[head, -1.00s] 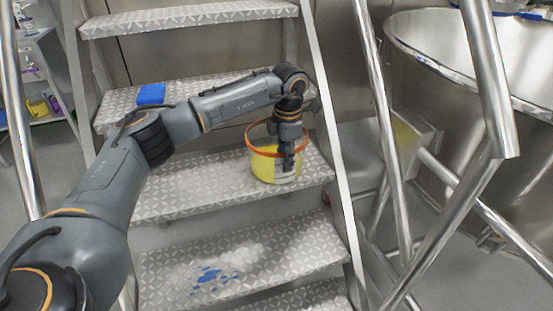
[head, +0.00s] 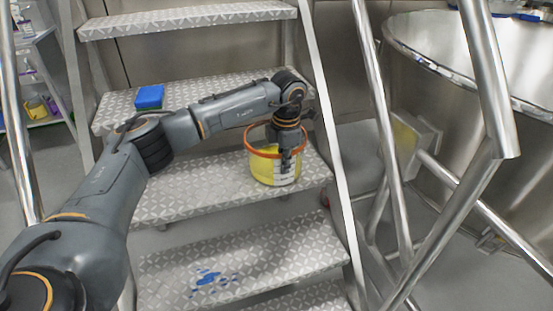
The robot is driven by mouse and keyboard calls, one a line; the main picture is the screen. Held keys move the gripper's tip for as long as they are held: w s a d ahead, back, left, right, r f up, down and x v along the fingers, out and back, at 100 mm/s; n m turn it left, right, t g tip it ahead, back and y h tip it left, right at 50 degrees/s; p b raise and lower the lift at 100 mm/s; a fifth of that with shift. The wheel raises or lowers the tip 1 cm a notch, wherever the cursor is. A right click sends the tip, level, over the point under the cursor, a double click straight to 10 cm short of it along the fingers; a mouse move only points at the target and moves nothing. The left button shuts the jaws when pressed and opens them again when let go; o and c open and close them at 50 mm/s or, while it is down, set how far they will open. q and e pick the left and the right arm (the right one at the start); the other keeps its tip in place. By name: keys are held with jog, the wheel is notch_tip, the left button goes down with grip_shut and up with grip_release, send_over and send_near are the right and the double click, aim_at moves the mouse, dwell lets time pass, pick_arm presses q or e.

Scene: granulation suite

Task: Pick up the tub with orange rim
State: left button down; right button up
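The tub with orange rim (head: 262,169) is yellow with a pale label and stands upright on a patterned metal step, near the step's right end. My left gripper (head: 287,163) points down at the tub's near right side, over the rim. Its fingers overlap the tub wall and label in the picture. I cannot tell whether they are closed on the wall. My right gripper is out of view.
A blue block (head: 149,97) lies on the step above, at left. Blue spots (head: 210,277) mark a lower step. Metal handrails (head: 385,150) flank the stairs. A large steel vessel (head: 470,80) stands at right, and a shelf (head: 45,119) at far left.

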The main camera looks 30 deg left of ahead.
pick_arm(q)
jog(key=shift+r, duration=0.4)
notch_tip(320, 180, up, 3)
jog(key=shift+w+f+p, duration=0.1)
jog(key=shift+f+p, duration=0.1)
jog(key=shift+p, duration=0.4)
jog(key=s+d+r+p, duration=0.2)
jog(key=s+d+r, duration=0.7)
jog(key=d, duration=0.1)
jog(key=shift+d+r, duration=0.3)
jog(key=shift+d, duration=0.1)
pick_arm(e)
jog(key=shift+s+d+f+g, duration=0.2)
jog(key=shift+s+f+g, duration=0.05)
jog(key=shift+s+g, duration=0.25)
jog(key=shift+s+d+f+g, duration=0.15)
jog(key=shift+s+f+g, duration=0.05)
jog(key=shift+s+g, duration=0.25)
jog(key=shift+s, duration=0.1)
